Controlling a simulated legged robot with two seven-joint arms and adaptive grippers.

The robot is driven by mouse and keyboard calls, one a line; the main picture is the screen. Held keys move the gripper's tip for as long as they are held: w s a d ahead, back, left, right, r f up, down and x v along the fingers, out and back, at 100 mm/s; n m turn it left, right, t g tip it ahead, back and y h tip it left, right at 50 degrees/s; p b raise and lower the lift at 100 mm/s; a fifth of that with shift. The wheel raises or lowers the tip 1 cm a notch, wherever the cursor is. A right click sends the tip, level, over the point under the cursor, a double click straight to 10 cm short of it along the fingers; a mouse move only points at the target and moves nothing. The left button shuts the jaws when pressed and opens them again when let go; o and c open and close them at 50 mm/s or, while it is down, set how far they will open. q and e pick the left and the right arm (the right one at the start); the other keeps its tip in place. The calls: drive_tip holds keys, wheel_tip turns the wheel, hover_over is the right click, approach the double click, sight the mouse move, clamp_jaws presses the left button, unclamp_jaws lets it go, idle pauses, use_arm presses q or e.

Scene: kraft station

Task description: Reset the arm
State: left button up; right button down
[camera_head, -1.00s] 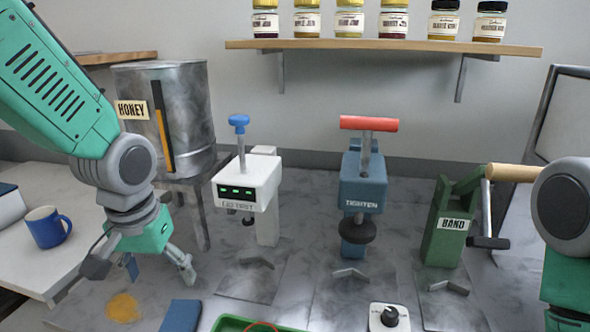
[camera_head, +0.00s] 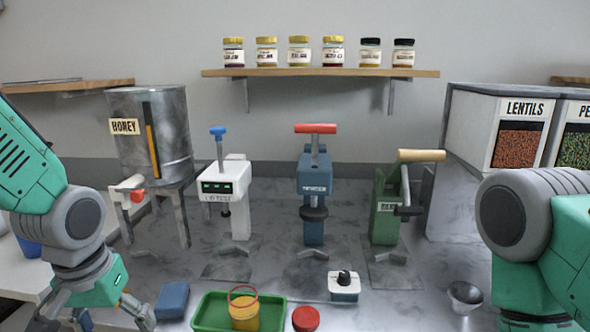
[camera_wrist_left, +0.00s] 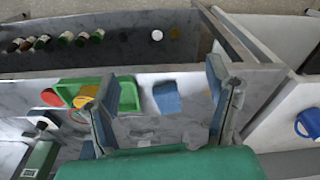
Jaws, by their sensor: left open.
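My left gripper (camera_head: 100,316) is at the lower left of the head view, low over the counter beside a blue block-like cloth or sponge (camera_head: 172,299). Its two fingers are spread, with nothing seen between them. In the left wrist view my left gripper (camera_wrist_left: 157,80) also shows open, with the blue piece (camera_wrist_left: 167,97) lying on the counter beyond the fingers. My right arm enters at the right edge of the head view; its gripper is outside the picture.
A green tray (camera_head: 212,312) holds a yellow jar (camera_head: 244,313). A red lid (camera_head: 305,318) lies beside it. Behind stand a honey tank (camera_head: 170,140), a white device (camera_head: 238,190), a blue press (camera_head: 313,180) and a green lever press (camera_head: 385,205). A metal funnel (camera_head: 465,296) is at right.

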use_arm(q)
drive_tip(key=s+f+b, duration=0.1)
drive_tip(key=s+f, duration=0.5)
drive_tip(key=f, duration=0.5)
drive_tip(key=s+a+f+m+b, duration=0.1)
drive_tip(key=s+f+b, duration=0.1)
drive_tip(key=s+f, duration=0.5)
drive_tip(key=s+f+b, duration=0.1)
drive_tip(key=s+f, duration=0.5)
drive_tip(key=f, duration=0.9)
drive_tip(key=shift+s+a+f+m+g+b, duration=0.15)
drive_tip(key=shift+s+a+m+g+b, duration=0.1)
drive_tip(key=shift+a+m+g+b, duration=0.15)
use_arm(e)
drive_tip(key=f, duration=0.5)
drive_tip(key=shift+w+a, duration=0.35)
use_arm(q)
drive_tip(key=shift+w+d, duration=0.1)
drive_tip(key=shift+d, duration=0.15)
use_arm(e)
drive_tip(key=shift+d, duration=0.15)
use_arm(q)
drive_tip(key=shift+a, duration=0.15)
